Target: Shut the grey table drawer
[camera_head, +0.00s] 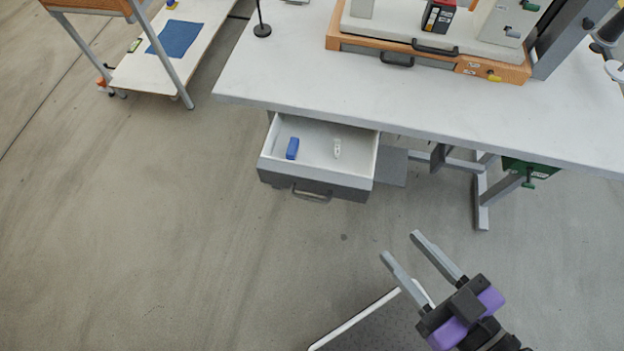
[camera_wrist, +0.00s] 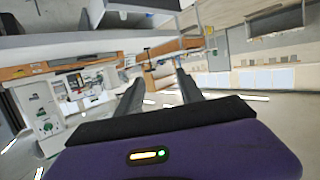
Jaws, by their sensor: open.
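The grey table drawer (camera_head: 317,187) hangs under the table and is pulled out toward me. It has a dark grey front with a bar handle (camera_head: 311,195) and a white inside. A blue block (camera_head: 292,148) and a small white item (camera_head: 337,148) lie in it. My gripper (camera_head: 400,244) is at the lower right of the head view, apart from the drawer, in front of it and to its right. Its two grey fingers are open with nothing between them. The fingers also show in the wrist view (camera_wrist: 158,88), which is tilted and gives no sure sight of the drawer.
The light grey table (camera_head: 300,75) carries an orange-framed machine base (camera_head: 430,58) and a thin black stand (camera_head: 262,29). Table legs (camera_head: 481,195) and a green box (camera_head: 530,167) are to the right of the drawer. A low shelf (camera_head: 135,75) stands at left. The floor before the drawer is clear.

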